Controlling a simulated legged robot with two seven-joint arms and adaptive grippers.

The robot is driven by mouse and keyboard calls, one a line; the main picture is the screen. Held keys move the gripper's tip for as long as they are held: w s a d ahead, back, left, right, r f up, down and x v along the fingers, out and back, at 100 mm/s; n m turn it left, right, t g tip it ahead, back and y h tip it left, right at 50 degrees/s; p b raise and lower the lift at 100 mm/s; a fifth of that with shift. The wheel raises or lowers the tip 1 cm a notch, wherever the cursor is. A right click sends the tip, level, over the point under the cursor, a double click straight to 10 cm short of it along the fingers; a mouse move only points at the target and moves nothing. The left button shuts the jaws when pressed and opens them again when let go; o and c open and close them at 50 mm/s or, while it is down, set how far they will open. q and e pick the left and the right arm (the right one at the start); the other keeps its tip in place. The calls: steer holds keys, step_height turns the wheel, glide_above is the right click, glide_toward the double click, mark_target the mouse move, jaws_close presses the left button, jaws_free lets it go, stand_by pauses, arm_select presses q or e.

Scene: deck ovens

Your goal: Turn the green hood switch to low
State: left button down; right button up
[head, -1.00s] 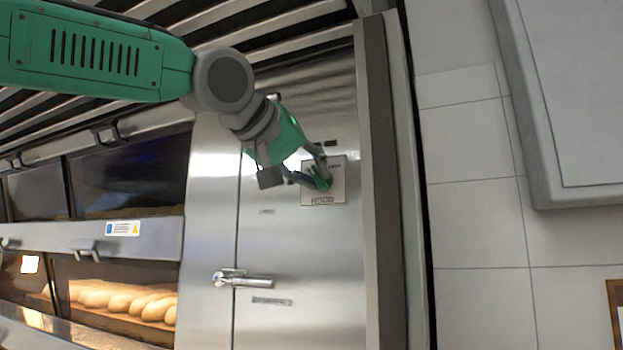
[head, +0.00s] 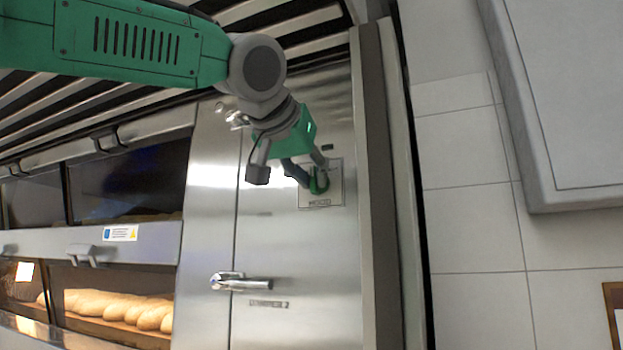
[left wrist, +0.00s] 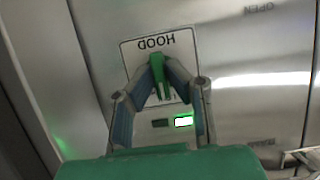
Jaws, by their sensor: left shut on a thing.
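The green hood switch (left wrist: 159,76) sits on a plate marked HOOD (left wrist: 184,46) on the steel door panel. In the left wrist view the switch shows between my fingertips. My left gripper (head: 315,183) is shut on the switch; it also shows in the left wrist view (left wrist: 160,68). In the head view the fingers partly cover the switch and the plate (head: 334,200). A lit green-white indicator (left wrist: 183,121) and a dark one (left wrist: 160,123) show beside the plate. Some lettering on the plate is hidden by the fingers. My right gripper is not in view.
A door handle (head: 242,282) sticks out below the plate. Deck ovens with loaves (head: 118,306) stand to the left. Dark and steel slats run overhead. A tiled wall (head: 470,235) and a grey box (head: 565,100) are on the right.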

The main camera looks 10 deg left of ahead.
arm_select(q)
steer(key=shift+w+f, duration=0.1)
steer(key=shift+f, duration=0.35)
steer(key=c, duration=1.6)
jaws_free()
steer(key=shift+w+r, duration=0.15)
steer(key=shift+w, duration=0.05)
steer(key=shift+s+r, duration=0.3)
steer(key=shift+s, duration=0.35)
steer(key=v, duration=1)
steer(key=shift+s+a+r, duration=0.1)
steer(key=shift+s+a, duration=0.05)
steer(key=shift+a, duration=0.05)
steer(key=shift+d, duration=0.15)
